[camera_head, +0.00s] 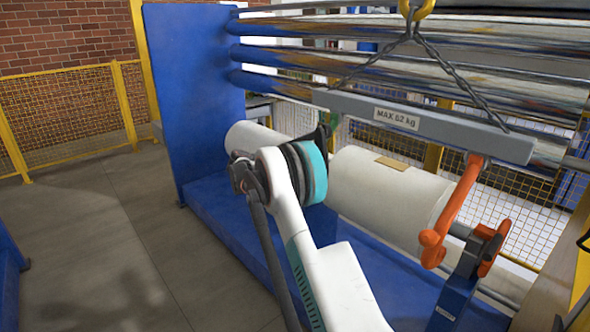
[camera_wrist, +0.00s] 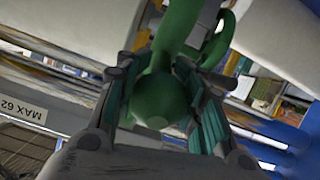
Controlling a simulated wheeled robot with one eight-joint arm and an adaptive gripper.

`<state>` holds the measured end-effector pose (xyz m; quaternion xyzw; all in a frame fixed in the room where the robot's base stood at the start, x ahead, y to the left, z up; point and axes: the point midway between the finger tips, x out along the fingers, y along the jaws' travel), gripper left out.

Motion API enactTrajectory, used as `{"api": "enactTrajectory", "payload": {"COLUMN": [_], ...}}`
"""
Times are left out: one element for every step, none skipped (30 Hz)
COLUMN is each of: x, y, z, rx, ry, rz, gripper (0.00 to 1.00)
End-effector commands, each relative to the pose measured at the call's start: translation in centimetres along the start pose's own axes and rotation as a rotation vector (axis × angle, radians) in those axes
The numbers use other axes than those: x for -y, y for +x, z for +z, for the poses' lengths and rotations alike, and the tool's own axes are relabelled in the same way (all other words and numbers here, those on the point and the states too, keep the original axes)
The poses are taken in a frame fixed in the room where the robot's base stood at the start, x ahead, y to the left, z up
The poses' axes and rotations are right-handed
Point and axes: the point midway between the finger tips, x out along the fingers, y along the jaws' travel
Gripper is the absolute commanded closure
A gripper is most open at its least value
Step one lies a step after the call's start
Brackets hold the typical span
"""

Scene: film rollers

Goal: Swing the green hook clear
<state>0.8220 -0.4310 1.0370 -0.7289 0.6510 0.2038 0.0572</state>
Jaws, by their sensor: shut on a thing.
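The green hook (camera_wrist: 165,98) fills the middle of the wrist view, with a rounded knob end towards the camera and a curved part beyond. My gripper (camera_wrist: 166,70) has a finger on each side of it and is shut on it. In the head view only a small bit of the green hook (camera_head: 334,121) shows under the left part of the grey lifting beam (camera_head: 430,124); my arm and gripper (camera_head: 322,137) hide the rest. The white film roll (camera_head: 385,195) lies behind and below my wrist.
An orange hook (camera_head: 452,210) hangs from the beam's right end, beside an orange-topped blue stand (camera_head: 466,275). A yellow crane hook (camera_head: 418,8) holds the beam by chains. Metal rollers (camera_head: 400,55) run behind. Floor (camera_head: 90,240) at left is clear.

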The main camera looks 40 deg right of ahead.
Motion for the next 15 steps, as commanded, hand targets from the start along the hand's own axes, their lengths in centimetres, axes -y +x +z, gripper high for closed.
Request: {"api": "enactTrajectory", "payload": {"x": [0.10, 0.10, 0.11, 0.12, 0.13, 0.14, 0.15, 0.15, 0.16, 0.17, 0.18, 0.19, 0.20, 0.21, 0.20], "y": [-0.28, -0.32, -0.35, -0.36, -0.37, -0.38, -0.39, -0.40, -0.40, -0.41, -0.42, -0.43, -0.43, -0.43, -0.42], "z": [-0.44, -0.47, -0.50, -0.52, -0.53, -0.55, -0.57, -0.59, -0.61, -0.63, -0.65, -0.67, -0.68, -0.66, -0.62], "rx": [-0.006, -0.006, -0.006, -0.007, -0.007, -0.008, -0.008, -0.008, -0.009, -0.009, -0.009, -0.010, -0.009, -0.009, -0.008], "ry": [-0.003, -0.003, -0.003, -0.003, -0.003, -0.003, -0.003, -0.003, -0.004, -0.004, -0.004, -0.004, -0.004, -0.004, -0.004], "rz": [-0.004, -0.004, -0.004, -0.004, -0.004, -0.005, -0.005, -0.005, -0.005, -0.006, -0.006, -0.006, -0.007, -0.007, -0.007], "gripper": [1.00, 1.00, 1.00, 1.00, 1.00, 1.00, 1.00, 1.00, 1.00, 1.00, 1.00, 0.65, 0.59, 0.53, 0.53]}}
